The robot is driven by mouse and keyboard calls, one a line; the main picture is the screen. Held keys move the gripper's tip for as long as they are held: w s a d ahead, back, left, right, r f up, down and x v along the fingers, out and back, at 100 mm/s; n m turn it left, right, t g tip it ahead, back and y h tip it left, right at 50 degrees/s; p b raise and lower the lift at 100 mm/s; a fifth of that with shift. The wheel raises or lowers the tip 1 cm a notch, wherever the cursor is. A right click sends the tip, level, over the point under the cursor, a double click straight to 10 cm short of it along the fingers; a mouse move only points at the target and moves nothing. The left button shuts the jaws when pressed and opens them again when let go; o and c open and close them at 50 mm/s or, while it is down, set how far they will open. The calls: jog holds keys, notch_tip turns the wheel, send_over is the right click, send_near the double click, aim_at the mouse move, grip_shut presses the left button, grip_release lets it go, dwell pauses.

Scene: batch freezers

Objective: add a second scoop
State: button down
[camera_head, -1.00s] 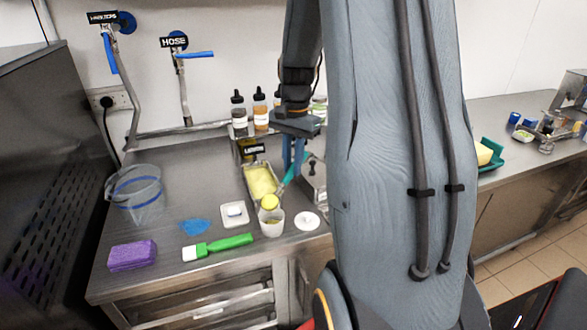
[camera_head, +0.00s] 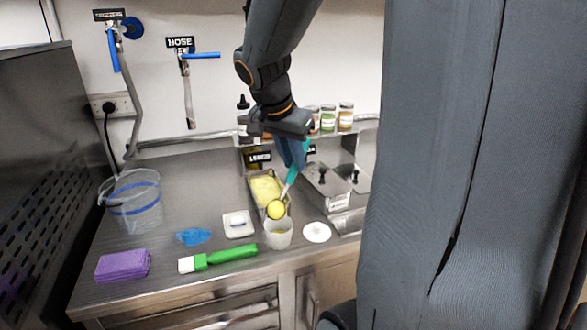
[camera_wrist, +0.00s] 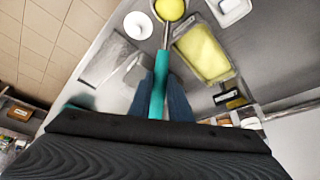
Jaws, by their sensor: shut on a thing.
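My gripper (camera_head: 293,150) is shut on the teal handle of a scoop (camera_head: 291,176), which slants down toward the front. The handle shows between my fingers in the wrist view (camera_wrist: 158,95). A round yellow ball (camera_head: 277,210) sits at the scoop's end, also at the top of the wrist view (camera_wrist: 169,9). It is just above the back rim of a white cup (camera_head: 279,238); whether they touch I cannot tell. The cup's inside is hard to make out. The metal pan of yellow ice cream (camera_head: 265,186) stands behind the cup, also in the wrist view (camera_wrist: 203,52).
A white disc (camera_head: 317,232) lies right of the cup, and a small white tray (camera_head: 239,225) left. A green-handled brush (camera_head: 220,257), blue cloth (camera_head: 194,237), purple sponge (camera_head: 123,265) and clear bucket (camera_head: 133,202) are farther left. Lidded metal containers (camera_head: 328,184) stand right of the pan.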

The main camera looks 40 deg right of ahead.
aim_at(293, 167)
jog(key=shift+s+a+r+h+b, duration=0.1)
jog(key=shift+a+r+h+b, duration=0.25)
jog(key=shift+b, duration=1.05)
jog(key=a+h+b, duration=0.1)
jog(key=b, duration=0.2)
jog(key=s+a+t+h+b, duration=0.1)
jog(key=b, duration=0.2)
jog(key=shift+a+r, duration=0.2)
jog(key=shift+s+a+r+t+h+b, duration=0.2)
jog(key=shift+a+t+h+b, duration=0.2)
jog(key=shift+a+h+b, duration=0.25)
jog(key=shift+s+a+r+h+p, duration=0.25)
jog(key=shift+a+h+p, duration=0.1)
jog(key=shift+h, duration=0.15)
jog(key=shift+w+d+f+y, duration=0.15)
jog(key=shift+w+d+y, duration=0.05)
jog(key=shift+d+y, duration=0.35)
jog(key=shift+w+d+f+g+y+p, duration=0.1)
jog(key=shift+w+d+g+y+p, duration=0.15)
jog(key=shift+d+g+y+p, duration=0.3)
jog(key=d+p, duration=0.1)
jog(key=p, duration=0.1)
jog(key=y+p, duration=0.1)
jog(key=p, duration=0.2)
jog(key=shift+w+d+f, duration=0.2)
jog(key=shift+w+d, duration=0.15)
jog(key=shift+d, duration=0.05)
jog(key=shift+w+d+f+y+p, duration=0.1)
jog(key=shift+d+f+y+p, duration=0.1)
jog(key=shift+y+p, duration=0.4)
